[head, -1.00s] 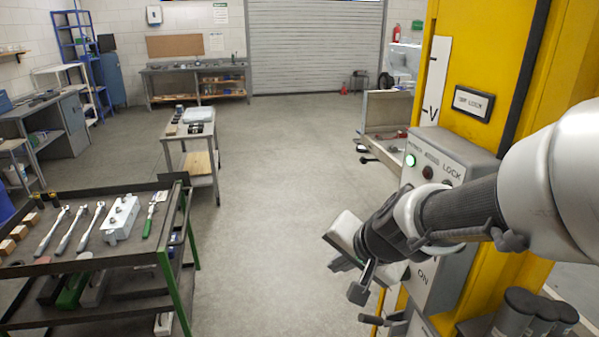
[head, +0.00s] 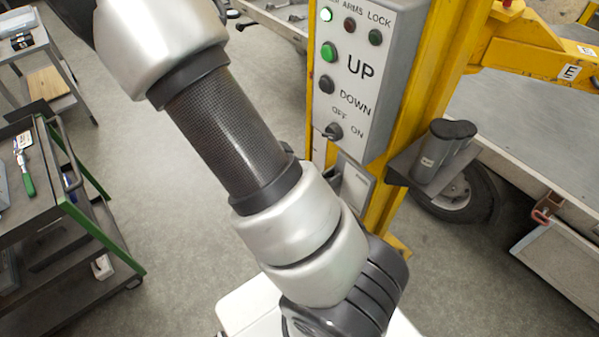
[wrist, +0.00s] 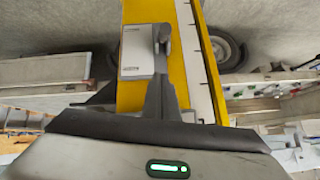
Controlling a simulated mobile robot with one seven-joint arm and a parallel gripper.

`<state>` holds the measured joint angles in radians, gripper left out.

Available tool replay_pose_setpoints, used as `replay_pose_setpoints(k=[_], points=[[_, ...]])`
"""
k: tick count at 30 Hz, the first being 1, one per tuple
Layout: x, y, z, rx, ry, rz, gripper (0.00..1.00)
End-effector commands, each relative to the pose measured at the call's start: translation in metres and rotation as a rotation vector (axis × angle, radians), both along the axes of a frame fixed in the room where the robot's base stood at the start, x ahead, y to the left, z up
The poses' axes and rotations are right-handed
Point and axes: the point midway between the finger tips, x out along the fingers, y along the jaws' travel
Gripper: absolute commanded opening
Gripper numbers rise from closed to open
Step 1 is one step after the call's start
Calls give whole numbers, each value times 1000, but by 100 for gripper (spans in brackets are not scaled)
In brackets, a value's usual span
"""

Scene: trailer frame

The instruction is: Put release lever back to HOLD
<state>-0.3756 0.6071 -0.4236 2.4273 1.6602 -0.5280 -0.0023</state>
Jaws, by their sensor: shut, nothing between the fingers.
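In the wrist view a light grey box (wrist: 137,52) with small print, too small to read, is mounted on the yellow post. A grey lever (wrist: 163,40) stands at its right edge; it looks like the release lever, but its HOLD mark cannot be made out. My gripper (wrist: 161,82) is shut and empty, its fingertips just below the lever in the picture; whether they touch it cannot be told. In the head view a grey box (head: 356,188) sits low on the post, partly behind my arm. My gripper is hidden there.
The control panel (head: 362,75) with UP, DOWN and an OFF/ON switch is on the yellow post (head: 428,95). A holder with dark cylinders (head: 440,155) juts out to its right. A tool cart (head: 75,240) stands left, with open floor between.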

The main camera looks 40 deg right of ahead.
Motion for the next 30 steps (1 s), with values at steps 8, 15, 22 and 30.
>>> replay_pose_setpoints(k=[8, 15, 22, 30], points=[[0, 0, -1, 2, -1, 1, 0], [2, -16, -22, 1, 1, 0, 0], [7, -51, -59, 0, 1, -1, 0], [14, -56, -92, 2, 2, 5, 0]])
